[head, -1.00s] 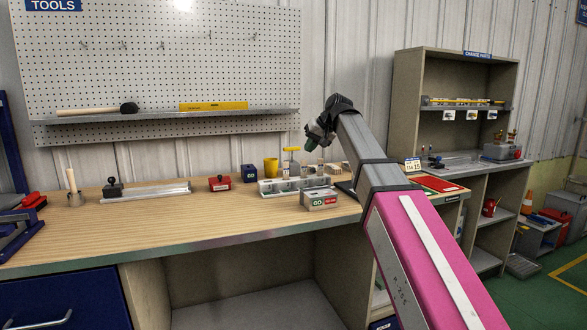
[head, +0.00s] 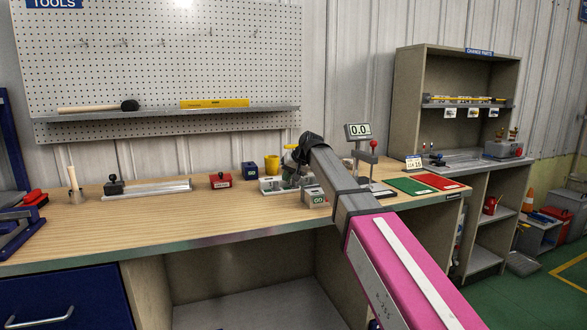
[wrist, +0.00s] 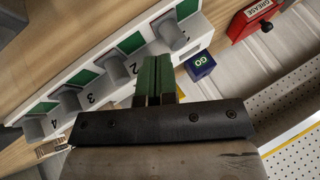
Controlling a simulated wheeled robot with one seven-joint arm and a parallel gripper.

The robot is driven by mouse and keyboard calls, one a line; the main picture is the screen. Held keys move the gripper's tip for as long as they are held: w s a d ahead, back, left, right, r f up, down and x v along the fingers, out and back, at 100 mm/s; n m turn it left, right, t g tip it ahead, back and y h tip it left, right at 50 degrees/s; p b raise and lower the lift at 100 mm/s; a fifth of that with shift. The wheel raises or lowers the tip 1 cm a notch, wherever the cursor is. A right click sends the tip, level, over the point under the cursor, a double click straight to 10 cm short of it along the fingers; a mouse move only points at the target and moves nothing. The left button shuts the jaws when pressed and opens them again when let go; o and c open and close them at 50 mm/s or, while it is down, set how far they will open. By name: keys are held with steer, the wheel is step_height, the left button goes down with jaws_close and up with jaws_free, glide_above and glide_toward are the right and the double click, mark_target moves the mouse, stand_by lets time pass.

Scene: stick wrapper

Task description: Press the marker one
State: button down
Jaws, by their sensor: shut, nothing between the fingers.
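The marker unit is a white block (head: 268,184) on the bench, partly hidden by my arm in the head view. In the head view my gripper (head: 285,181) is over the block.
A dark blue GO cube (wrist: 200,67) and a red GREASE box (wrist: 249,20) are close by on the right. A display (head: 358,131) and a red-knobbed stand (head: 373,148) are to the right.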

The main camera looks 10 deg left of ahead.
mark_target(276, 186)
steer(key=shift+x, duration=1.05)
steer(key=shift+a, duration=0.1)
steer(key=s+a, duration=0.2)
steer(key=a, duration=0.1)
steer(key=shift+a, duration=0.1)
steer(key=shift+r, duration=0.15)
